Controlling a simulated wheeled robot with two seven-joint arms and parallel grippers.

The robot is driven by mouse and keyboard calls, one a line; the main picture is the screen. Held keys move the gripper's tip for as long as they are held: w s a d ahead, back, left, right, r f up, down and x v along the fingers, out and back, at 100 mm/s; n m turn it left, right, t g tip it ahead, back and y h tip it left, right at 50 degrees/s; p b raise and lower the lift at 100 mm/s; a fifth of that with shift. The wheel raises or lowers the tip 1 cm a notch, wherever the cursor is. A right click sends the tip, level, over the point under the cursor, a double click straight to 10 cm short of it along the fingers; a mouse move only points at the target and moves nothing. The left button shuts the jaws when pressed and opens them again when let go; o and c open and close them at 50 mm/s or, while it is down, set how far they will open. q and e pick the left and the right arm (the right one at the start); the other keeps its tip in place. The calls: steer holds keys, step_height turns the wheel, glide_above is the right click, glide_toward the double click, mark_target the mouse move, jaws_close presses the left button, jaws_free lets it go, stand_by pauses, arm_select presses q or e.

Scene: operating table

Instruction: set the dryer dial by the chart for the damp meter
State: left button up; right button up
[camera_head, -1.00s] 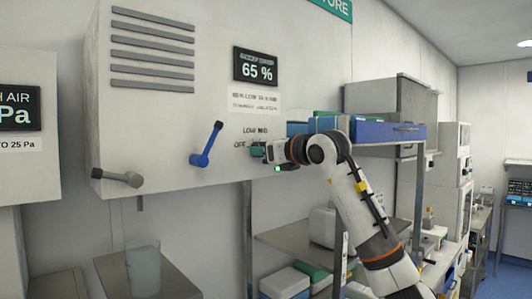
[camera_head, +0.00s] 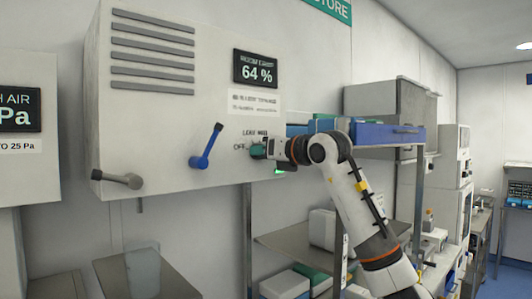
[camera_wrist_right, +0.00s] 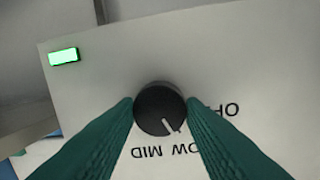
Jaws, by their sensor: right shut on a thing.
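The damp meter (camera_head: 255,68) on the white dryer cabinet (camera_head: 165,110) reads 64 %. The printed chart (camera_head: 254,104) below it is too blurred to read. My right gripper (camera_head: 258,150) is at the cabinet's lower right, shut on the dial. In the right wrist view, its green fingers (camera_wrist_right: 160,106) grip both sides of the round black dial (camera_wrist_right: 158,98). The dial's white pointer line aims at about the LOW label (camera_wrist_right: 185,148), with MID (camera_wrist_right: 145,152) to one side and OFF at the other. The labels appear upside down there. My left gripper is not in view.
A blue lever (camera_head: 207,147) and a grey lever (camera_head: 122,180) stick out of the cabinet, left of my right gripper. A small green light (camera_wrist_right: 63,55) is lit on the cabinet. Shelving with boxes (camera_head: 388,133) stands to the right, behind my right arm.

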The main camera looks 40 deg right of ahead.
steer(key=o, duration=1)
steer(key=s+b, duration=0.1)
steer(key=s, duration=0.3)
steer(key=s+b, duration=0.2)
steer(key=s, duration=0.2)
steer(key=s+b, duration=0.1)
steer(key=s, duration=0.3)
steer(key=shift+d+r, duration=0.1)
steer(key=shift+r, duration=0.3)
